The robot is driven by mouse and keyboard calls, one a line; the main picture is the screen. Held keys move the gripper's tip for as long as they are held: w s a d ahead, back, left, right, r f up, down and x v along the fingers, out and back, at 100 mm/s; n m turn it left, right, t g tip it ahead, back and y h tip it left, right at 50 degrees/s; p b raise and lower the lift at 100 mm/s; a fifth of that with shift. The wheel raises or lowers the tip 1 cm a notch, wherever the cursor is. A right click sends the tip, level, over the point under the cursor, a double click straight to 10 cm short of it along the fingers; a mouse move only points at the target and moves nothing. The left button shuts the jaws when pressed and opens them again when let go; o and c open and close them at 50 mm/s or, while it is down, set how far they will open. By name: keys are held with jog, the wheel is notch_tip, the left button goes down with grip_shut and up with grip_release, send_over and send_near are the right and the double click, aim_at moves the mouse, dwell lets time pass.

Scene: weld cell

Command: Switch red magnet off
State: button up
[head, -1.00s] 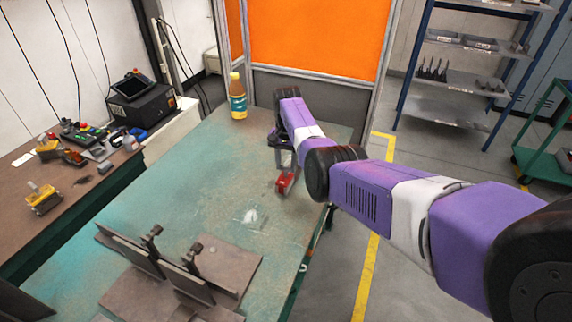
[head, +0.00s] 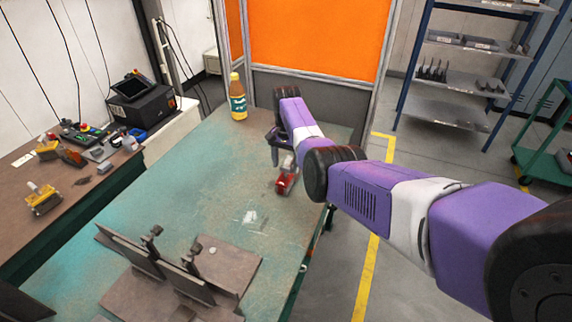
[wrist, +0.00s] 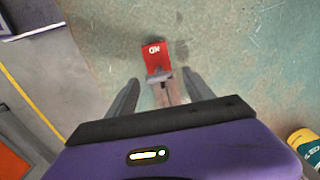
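The red magnet (head: 286,182) lies on the green table near its right edge. It also shows in the wrist view (wrist: 155,52), as a red block with white lettering that looks like "ON" upside down, with a grey and brownish lever-like part (wrist: 166,90) running back from it. My gripper (wrist: 161,78) is open, one finger on each side of that part, with the red block just ahead of the fingertips. No finger visibly touches it. In the head view my gripper (head: 281,153) is just behind the magnet; my arm partly hides it.
The green table (head: 190,165) is mostly clear between the magnet and a steel fixture (head: 185,280) at the front. A bottle (head: 238,100) stands at the back. A brown bench (head: 75,185) with tools, including a yellow one (head: 43,200), is at the left.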

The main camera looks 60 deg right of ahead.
aim_at(286, 170)
jog(key=shift+r, duration=3.85)
jog(key=shift+d, duration=0.1)
